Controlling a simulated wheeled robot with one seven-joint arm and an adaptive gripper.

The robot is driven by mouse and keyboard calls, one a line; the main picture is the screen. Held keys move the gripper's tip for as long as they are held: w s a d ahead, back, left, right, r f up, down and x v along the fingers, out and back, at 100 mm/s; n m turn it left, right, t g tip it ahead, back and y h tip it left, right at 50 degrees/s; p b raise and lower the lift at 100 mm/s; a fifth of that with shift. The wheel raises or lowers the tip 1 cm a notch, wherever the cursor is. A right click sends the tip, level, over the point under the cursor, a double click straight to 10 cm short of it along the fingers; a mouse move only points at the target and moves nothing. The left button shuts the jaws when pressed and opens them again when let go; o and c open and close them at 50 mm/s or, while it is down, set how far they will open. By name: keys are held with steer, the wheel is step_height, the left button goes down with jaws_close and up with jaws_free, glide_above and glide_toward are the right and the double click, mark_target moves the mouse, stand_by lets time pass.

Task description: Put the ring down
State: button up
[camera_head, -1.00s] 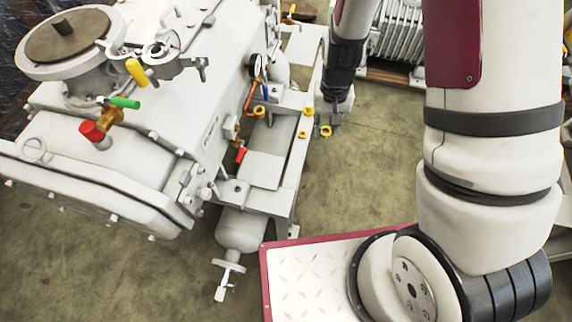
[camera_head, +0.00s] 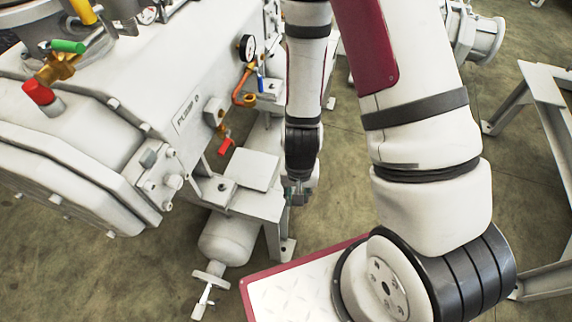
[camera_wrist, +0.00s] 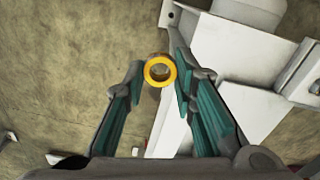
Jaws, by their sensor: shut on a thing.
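The ring (camera_wrist: 172,73) is yellow and round with an open middle. In the wrist view it sits between the tips of my gripper (camera_wrist: 158,72), which is shut on it. The two fingers have teal inner pads and are spread by about the ring's width. In the head view my gripper (camera_head: 299,193) hangs low beside the right edge of the pump's frame (camera_head: 262,200). I cannot make out the ring in the head view.
The white pump (camera_head: 180,125) with its gauge (camera_head: 248,47) and red-handled valve (camera_head: 226,146) stands to the left. A white metal stand (camera_head: 550,110) is at the right. Bare concrete floor (camera_head: 330,215) lies between, and also shows at the wrist view's left.

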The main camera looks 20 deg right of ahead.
steer(key=w+d+b, duration=0.1)
steer(key=w+b, duration=0.1)
steer(key=w, duration=0.3)
steer(key=w+d+f+b, duration=0.1)
steer(key=w+b, duration=0.1)
steer(key=w, duration=0.3)
steer(key=w+d+b, duration=0.1)
steer(key=w+b, duration=0.1)
steer(key=w, duration=0.3)
steer(key=shift+w+d+f, duration=0.1)
steer(key=shift+d+f, duration=0.15)
steer(key=shift+d, duration=0.05)
steer(key=shift+f+b, duration=1.1)
steer(key=shift+f, duration=0.65)
steer(key=shift+f, duration=0.15)
steer(key=o, duration=0.6)
steer(key=shift+c, duration=0.2)
